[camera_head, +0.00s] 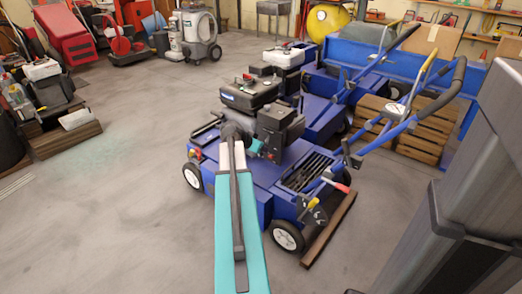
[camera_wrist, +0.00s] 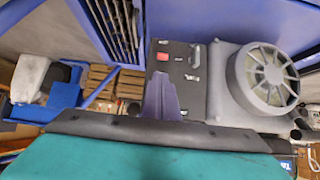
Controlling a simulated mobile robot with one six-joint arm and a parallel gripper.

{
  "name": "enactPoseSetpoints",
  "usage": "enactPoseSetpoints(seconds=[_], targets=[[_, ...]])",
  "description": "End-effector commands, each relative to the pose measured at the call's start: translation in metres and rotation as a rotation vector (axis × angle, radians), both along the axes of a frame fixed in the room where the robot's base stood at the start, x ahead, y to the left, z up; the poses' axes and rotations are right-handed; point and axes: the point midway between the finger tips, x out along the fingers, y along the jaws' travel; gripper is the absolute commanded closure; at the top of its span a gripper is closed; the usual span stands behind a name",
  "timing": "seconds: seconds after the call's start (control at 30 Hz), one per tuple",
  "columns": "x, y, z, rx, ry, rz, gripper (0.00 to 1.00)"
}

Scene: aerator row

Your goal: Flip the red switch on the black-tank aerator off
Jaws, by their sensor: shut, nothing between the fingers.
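The black-tank aerator (camera_head: 265,195) is the nearer blue machine, with its black tank (camera_head: 250,93) on top of the engine. In the wrist view, the small red switch (camera_wrist: 162,57) sits on a dark engine panel (camera_wrist: 180,68). My gripper (camera_wrist: 160,76) is shut and empty. Its fingertips appear just below the red switch in the picture, with a small gap between them; I cannot judge the depth. The switch's on or off position is too small to tell. In the head view, my teal arm reaches to the engine, and the fingertips and switch are not clearly visible.
The engine's round grey starter cover (camera_wrist: 265,80) is right of the panel. A second blue aerator with a white tank (camera_head: 285,57) stands close behind. Blue handlebars (camera_head: 400,115) and wooden pallets (camera_head: 425,140) are to the right. Open floor (camera_head: 110,220) lies left.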

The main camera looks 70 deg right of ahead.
Motion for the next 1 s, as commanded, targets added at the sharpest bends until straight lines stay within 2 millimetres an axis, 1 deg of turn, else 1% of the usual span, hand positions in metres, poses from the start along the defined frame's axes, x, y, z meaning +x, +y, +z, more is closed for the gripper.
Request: enactPoseSetpoints(seconds=[0.03, 0.2, 0.4, 0.5, 0.7, 0.93, 0.97, 1.0], targets=[[-0.001, -0.007, -0.008, 0.001, 0.001, -0.001, 1.0], [-0.006, -0.025, -0.024, 0.0, 0.0, -0.001, 1.0], [-0.011, -0.042, -0.04, 0.001, 0.0, -0.001, 1.0], [-0.013, -0.047, -0.044, 0.0, 0.0, -0.001, 1.0], [-0.014, -0.051, -0.047, 0.0, -0.001, -0.001, 1.0], [-0.014, -0.051, -0.046, 0.0, -0.001, -0.001, 1.0], [-0.013, -0.047, -0.046, 0.0, -0.001, 0.001, 1.0], [-0.014, -0.049, -0.046, 0.0, 0.0, 0.0, 1.0]])
